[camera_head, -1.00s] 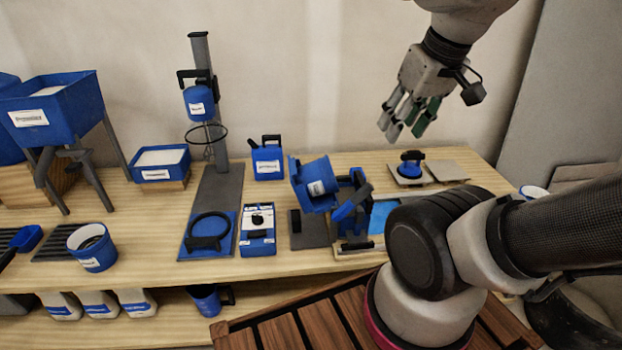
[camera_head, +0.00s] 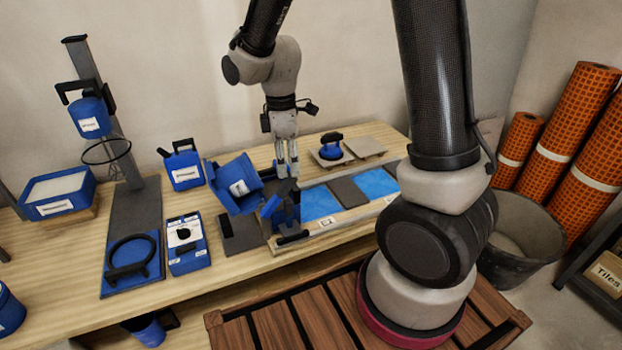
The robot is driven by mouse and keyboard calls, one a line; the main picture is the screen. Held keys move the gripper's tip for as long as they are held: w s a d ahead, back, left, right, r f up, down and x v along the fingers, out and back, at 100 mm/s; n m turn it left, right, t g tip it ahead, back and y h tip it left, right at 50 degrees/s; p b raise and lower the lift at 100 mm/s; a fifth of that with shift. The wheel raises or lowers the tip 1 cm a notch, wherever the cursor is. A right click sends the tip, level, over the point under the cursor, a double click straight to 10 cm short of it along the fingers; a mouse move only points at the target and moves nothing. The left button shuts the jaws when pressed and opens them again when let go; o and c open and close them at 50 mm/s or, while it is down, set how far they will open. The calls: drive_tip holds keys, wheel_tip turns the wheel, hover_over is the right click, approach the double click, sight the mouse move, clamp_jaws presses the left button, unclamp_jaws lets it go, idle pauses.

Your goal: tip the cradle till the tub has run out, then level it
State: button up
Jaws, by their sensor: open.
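The blue tub (camera_head: 234,180) with a white label sits tilted in its cradle (camera_head: 280,214), a blue and dark stand at the left end of the tile board. What is inside the tub cannot be made out. My gripper (camera_head: 288,172) points down just right of the tub, above or close by the cradle's upper part. Its fingers are open and look empty. Whether a finger touches the cradle cannot be told. A dark plate (camera_head: 241,233) lies on the bench below the tub.
Right of the cradle lies the tile board with blue bays and a grey tile (camera_head: 348,191). A blue suction lifter (camera_head: 331,148) stands on a pale tile behind. A blue jug (camera_head: 183,167) and a scale-like blue box (camera_head: 186,243) stand left. A dark bucket (camera_head: 520,238) stands right.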

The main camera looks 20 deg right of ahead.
sight(287, 180)
drive_tip(key=shift+w+r+n+t, duration=0.25)
drive_tip(key=shift+w+n, duration=0.2)
drive_tip(key=shift+n, duration=0.25)
drive_tip(key=shift+w+f+n, duration=0.15)
drive_tip(key=shift+w+n, duration=0.1)
drive_tip(key=shift+n, duration=0.55)
wheel_tip(287, 180, down, 8)
drive_tip(key=shift+r, duration=0.2)
clamp_jaws()
